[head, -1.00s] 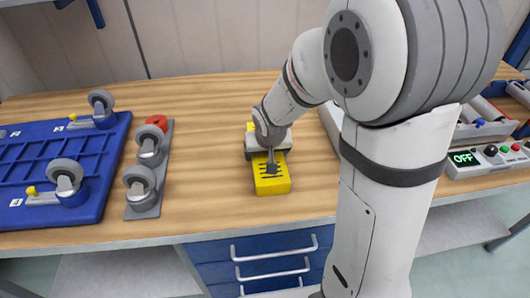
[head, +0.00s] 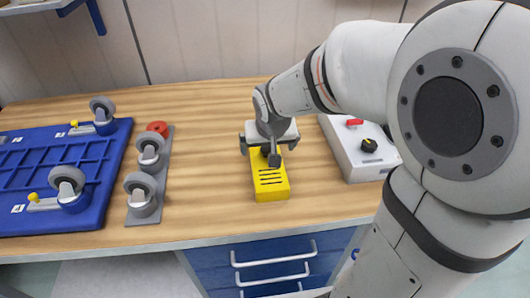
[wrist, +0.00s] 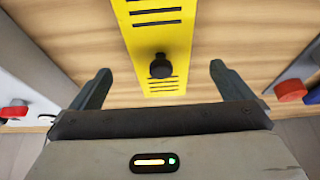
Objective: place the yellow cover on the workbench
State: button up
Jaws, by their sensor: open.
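The yellow cover (head: 270,184) lies on the wooden workbench (head: 215,160), near the middle. It has black slots and a black knob. In the wrist view the cover (wrist: 157,40) runs up from between the fingers, with its knob in front of the gripper body. My gripper (head: 271,155) is above the far part of the cover, and hides some of it. In the wrist view my gripper (wrist: 160,85) is open, with one finger on each side of the cover and a gap to it on both sides. Nothing is held.
A blue tray (head: 100,180) with caster wheels lies at the left. Beside it a grey plate (head: 146,213) carries casters and a red part (head: 157,128). A grey box (head: 350,160) with a red switch and black knob stands right of the cover. Bare bench lies around the cover.

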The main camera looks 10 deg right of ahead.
jog(key=s+d+r+g, duration=0.1)
jog(key=s+d+r, duration=0.1)
jog(key=s, duration=0.6)
jog(key=s+d+r+g, duration=0.1)
jog(key=s+d, duration=0.3)
jog(key=s, duration=0.4)
jog(key=shift+s+d+r, duration=0.25)
jog(key=shift+r, duration=0.15)
